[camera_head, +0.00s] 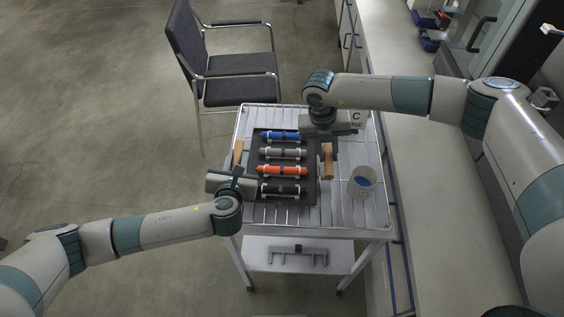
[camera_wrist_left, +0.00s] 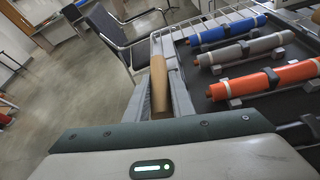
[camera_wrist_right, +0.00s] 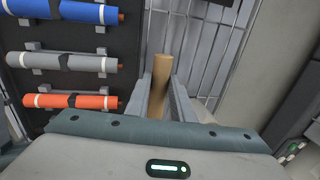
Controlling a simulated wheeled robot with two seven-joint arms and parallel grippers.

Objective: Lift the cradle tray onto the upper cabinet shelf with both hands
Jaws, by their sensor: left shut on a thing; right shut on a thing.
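The cradle tray (camera_head: 312,190) is a dark flat tray at the cart's middle, bearing a blue (camera_head: 281,136), a grey (camera_head: 282,153), an orange (camera_head: 282,170) and a black (camera_head: 281,188) cable sample. It has a wooden left handle (camera_head: 237,151) and a wooden right handle (camera_head: 328,165). My left gripper (camera_head: 238,170) is shut on the left handle, seen between its fingers in the left wrist view (camera_wrist_left: 159,85). My right gripper (camera_head: 327,144) is shut on the right handle, also between the fingers in the right wrist view (camera_wrist_right: 161,80). I cannot tell whether the tray touches the cart.
The wire-topped cart (camera_head: 340,216) holds a white cup (camera_head: 362,181) with blue inside, right of the tray. A bracket-like item (camera_head: 298,255) lies on its lower shelf. A dark chair (camera_head: 235,65) stands behind. A long counter (camera_head: 428,190) runs along the right.

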